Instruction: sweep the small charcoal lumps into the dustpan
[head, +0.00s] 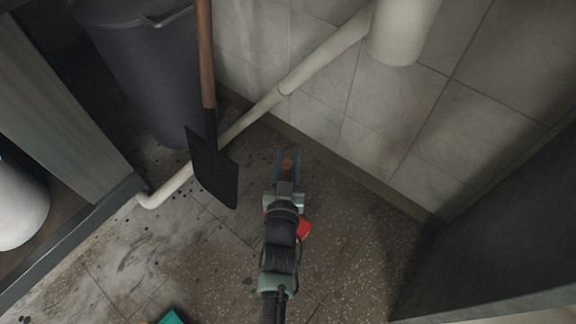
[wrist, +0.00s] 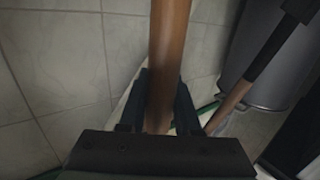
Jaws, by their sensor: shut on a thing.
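My gripper (head: 287,168) is shut on a brown wooden handle (wrist: 168,60), which runs up between the fingers in the wrist view. In the head view only a short brown piece of it shows between the fingertips; I cannot see what is on its end. Small dark lumps (head: 247,281) lie on the tiled floor left of my arm, with more dark specks further left. A red thing (head: 304,229) shows partly behind my arm, and a teal thing (head: 172,317) is cut off at the bottom edge. I cannot tell whether either is the dustpan.
A black-bladed shovel (head: 213,170) with a wooden shaft stands left of my gripper. Behind it are a grey bin (head: 140,70) and a pale pipe (head: 320,55) along the tiled wall. A cabinet (head: 60,120) stands left, a dark panel (head: 500,220) right. Floor right of my arm is clear.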

